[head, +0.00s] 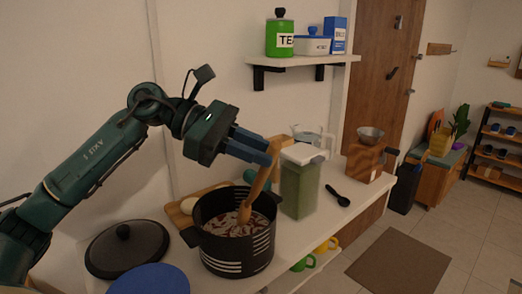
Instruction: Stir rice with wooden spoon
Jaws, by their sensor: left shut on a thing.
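A black pot (237,255) with white stripes stands on the white counter. Inside it is a pale and reddish-brown food (231,224), which looks like the rice. My left gripper (262,152) is above the pot and shut on the wooden spoon (257,188). The spoon is tilted, with its lower end down in the pot at the food. How deep the tip sits is hidden by the food. My right gripper does not show.
A dark lid (127,249) and a blue round item (150,280) lie left of the pot. A green-filled container (299,187), a black scoop (338,196) and a wooden grinder (367,160) stand to the right. A shelf (300,60) hangs above.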

